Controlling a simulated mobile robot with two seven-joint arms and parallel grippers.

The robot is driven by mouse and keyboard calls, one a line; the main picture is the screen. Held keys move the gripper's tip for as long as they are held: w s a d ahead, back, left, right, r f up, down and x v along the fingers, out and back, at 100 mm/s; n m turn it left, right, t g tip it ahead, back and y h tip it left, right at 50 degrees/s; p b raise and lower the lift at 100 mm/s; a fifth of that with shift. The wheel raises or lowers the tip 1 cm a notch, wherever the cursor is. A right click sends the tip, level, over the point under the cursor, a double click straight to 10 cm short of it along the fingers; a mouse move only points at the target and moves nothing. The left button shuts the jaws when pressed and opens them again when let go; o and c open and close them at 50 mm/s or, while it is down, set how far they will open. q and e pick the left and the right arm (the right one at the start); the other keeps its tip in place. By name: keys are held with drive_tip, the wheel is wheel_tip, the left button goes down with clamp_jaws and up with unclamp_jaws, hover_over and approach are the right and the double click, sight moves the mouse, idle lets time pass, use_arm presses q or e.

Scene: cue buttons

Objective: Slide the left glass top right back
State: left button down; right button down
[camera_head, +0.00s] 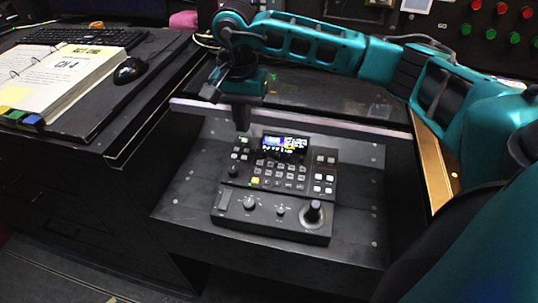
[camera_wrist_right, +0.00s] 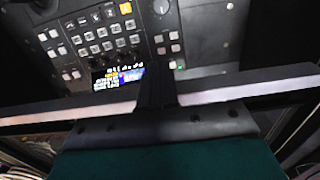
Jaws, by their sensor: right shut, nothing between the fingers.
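A dark glass top (camera_head: 335,95) lies behind the control panel, with a pale front edge (camera_head: 300,120) running across the picture. I take this to be the left glass top; its far side is partly hidden by my arm. My right gripper (camera_head: 242,122) points down at this edge, left of its middle, with its fingers shut and empty. In the right wrist view the shut fingers (camera_wrist_right: 156,92) cross in front of the pale edge (camera_wrist_right: 80,109); I cannot tell whether they touch it. My left gripper is not in view.
A black control panel (camera_head: 272,185) with buttons, a small screen and a joystick sits on a dark recessed surface (camera_head: 360,195) just in front. A binder (camera_head: 60,85), a mouse (camera_head: 130,70) and a keyboard (camera_head: 85,37) lie on the left desk. A tan-edged panel (camera_head: 432,165) stands at right.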

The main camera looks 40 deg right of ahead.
drive_tip(key=shift+w+d+b, duration=0.25)
drive_tip(key=shift+w+d, duration=0.65)
drive_tip(key=shift+d, duration=0.2)
drive_tip(key=shift+w+d+b, duration=0.25)
drive_tip(key=shift+w+d, duration=0.65)
drive_tip(key=shift+d, duration=0.15)
drive_tip(key=shift+w+d, duration=0.7)
drive_tip(key=shift+d, duration=0.05)
drive_tip(key=shift+w+d, duration=1.15)
drive_tip(key=shift+d, duration=0.2)
drive_tip(key=shift+w+d, duration=1.1)
drive_tip(key=shift+d, duration=0.2)
